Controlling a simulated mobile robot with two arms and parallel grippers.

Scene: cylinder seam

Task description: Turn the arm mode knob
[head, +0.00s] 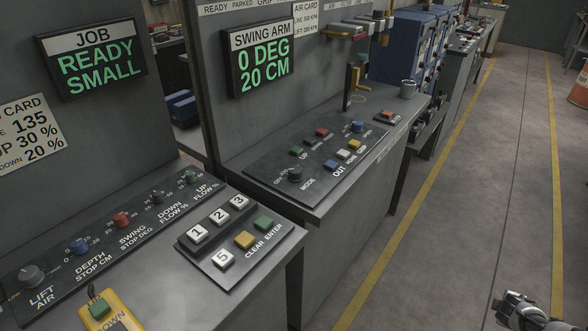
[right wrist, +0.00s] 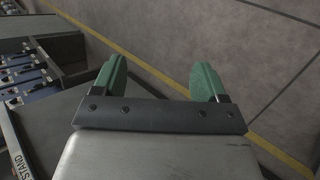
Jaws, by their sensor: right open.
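The arm mode knob (head: 295,174) is a dark round knob at the left front of the swing arm control panel (head: 262,172), with the word MODE printed beside it. My right gripper (head: 510,300) shows in part at the lower right of the head view, over the floor and well away from the panel. In the right wrist view, my right gripper (right wrist: 158,78) has its two green fingers spread apart with nothing between them. My left gripper is in neither view.
A swing arm display (head: 262,66) reads 0 DEG, 20 CM. A nearer bench carries a job display (head: 92,62), several knobs and a keypad (head: 243,232). The floor aisle (head: 465,190) at right is clear.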

